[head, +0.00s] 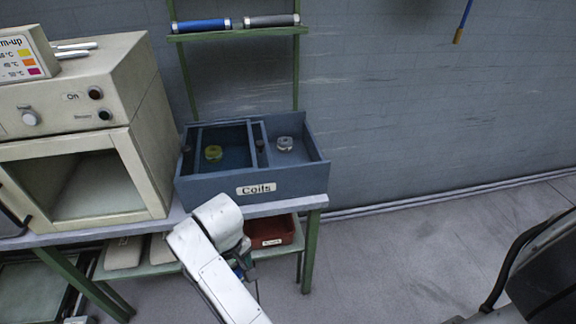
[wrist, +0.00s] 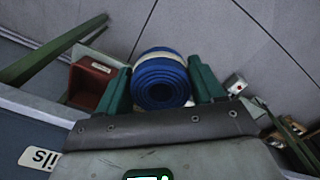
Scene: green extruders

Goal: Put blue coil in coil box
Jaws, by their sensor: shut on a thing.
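The blue coil (wrist: 160,82), a roll with a pale outer layer, sits between the two green fingers of my gripper (wrist: 159,66) in the wrist view. My gripper is shut on it. In the head view my white arm hides most of the gripper and coil, beside the bench's front edge and below the coil box. The blue-grey coil box (head: 215,189), labelled "Coils", stands on the bench. The box label also shows in the wrist view (wrist: 40,158).
A beige oven-like machine (head: 75,130) stands left of the box. A green rack (head: 240,34) behind holds a blue roll (head: 201,25) and a grey roll (head: 271,20). A red bin (head: 268,231) sits on the lower shelf.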

